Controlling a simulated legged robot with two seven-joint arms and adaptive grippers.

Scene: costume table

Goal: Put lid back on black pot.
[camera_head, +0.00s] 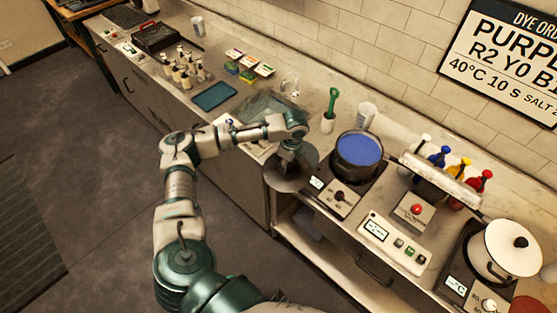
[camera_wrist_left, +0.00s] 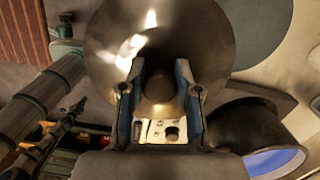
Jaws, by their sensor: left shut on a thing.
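The black pot (camera_head: 357,172) stands open on a hot plate and holds blue liquid (camera_head: 360,148). In the left wrist view the pot (camera_wrist_left: 240,125) is at the lower right, with part of the liquid showing. My left gripper (camera_head: 288,163) is shut on the knob of a dark round lid (camera_head: 280,180). The lid (camera_wrist_left: 165,35) fills the upper middle of the left wrist view, with my gripper (camera_wrist_left: 160,85) fingers on both sides of its knob. The lid is to the left of the pot, near the counter's front edge. My right gripper is not in view.
A white pot (camera_head: 495,250) with its lid on stands at the right. A control box (camera_head: 395,243) and a rack of coloured bottles (camera_head: 445,175) are right of the black pot.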

